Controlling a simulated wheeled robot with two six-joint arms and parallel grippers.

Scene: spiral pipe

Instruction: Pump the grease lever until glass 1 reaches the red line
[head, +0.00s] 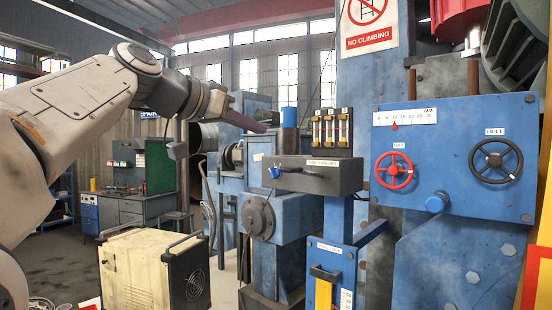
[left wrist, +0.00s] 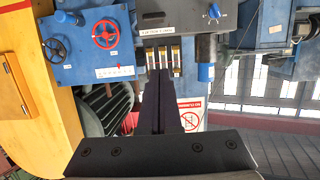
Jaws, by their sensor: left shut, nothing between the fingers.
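Three small sight glasses with yellowish tubes stand in a row on a dark grey box (head: 318,174); the middle one (head: 329,130) also shows in the left wrist view (left wrist: 163,58). Their number labels, levels and any red line are too small to read. My left gripper (head: 262,128) is shut and empty, left of the glasses and above the lever, apart from both in the head view. My right gripper is not in view.
Right is a blue panel (head: 455,150) with a red wheel (head: 394,170) and a black wheel (head: 495,160). A cream unit (head: 140,272) stands lower left.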

